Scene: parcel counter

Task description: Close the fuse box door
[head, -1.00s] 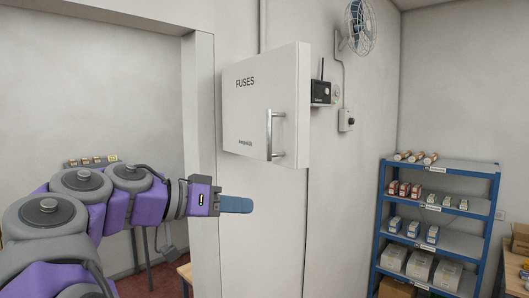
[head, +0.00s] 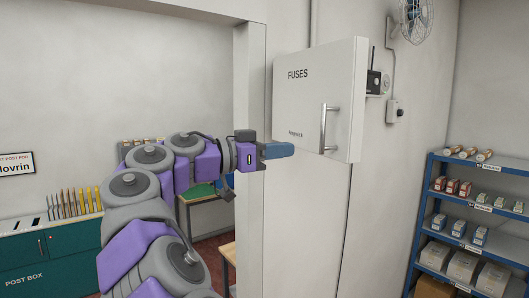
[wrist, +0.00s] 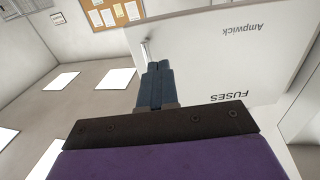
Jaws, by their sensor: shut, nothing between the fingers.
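The white fuse box door (head: 305,100), marked FUSES, is at the upper middle of the head view. Its handle edge, on the right, looks nearer to me than its left edge, so it appears swung out from the wall. It hides the box behind it. A metal handle (head: 324,128) is near its right edge. In the wrist view my gripper (wrist: 154,82) overlaps the upside-down door (wrist: 215,60), with the handle (wrist: 146,50) near the fingertips.
A black device (head: 377,82) and a fan (head: 414,18) are on the wall right of the door. Blue shelving (head: 428,200) with several boxes stands at the right. A green post box (head: 45,262) is at the lower left. A wall edge (head: 250,200) rises behind my gripper.

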